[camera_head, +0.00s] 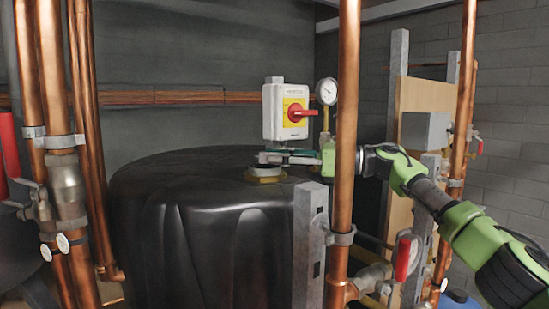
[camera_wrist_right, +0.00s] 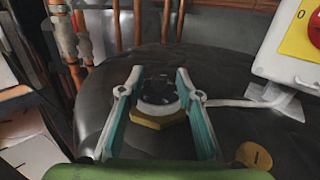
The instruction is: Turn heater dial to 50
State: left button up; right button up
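The heater dial (camera_wrist_right: 158,92) is a round dark-faced knob with a pale rim on a brass hexagonal fitting (camera_wrist_right: 160,119), on top of the black tank. In the head view the brass fitting (camera_head: 265,180) shows at the tank's top, with the dial partly behind my gripper. My right gripper (camera_head: 270,157) reaches in from the right, low over the tank top. In the right wrist view its two teal-lined fingers (camera_wrist_right: 159,78) are apart, one on each side of the dial. Narrow gaps seem to show; contact cannot be told. The dial's markings are not readable. My left gripper is not in view.
A white switch box (camera_head: 287,110) with a red handle stands just behind the dial, beside a pressure gauge (camera_head: 327,91). A vertical copper pipe (camera_head: 345,130) and a grey metal post (camera_head: 309,245) stand in front of the black tank (camera_head: 200,220), close to my right arm.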

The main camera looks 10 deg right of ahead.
jog(key=shift+d+f, duration=0.1)
jog(key=shift+s+d, duration=0.15)
jog(key=shift+d, duration=0.15)
jog(key=v, duration=1.1)
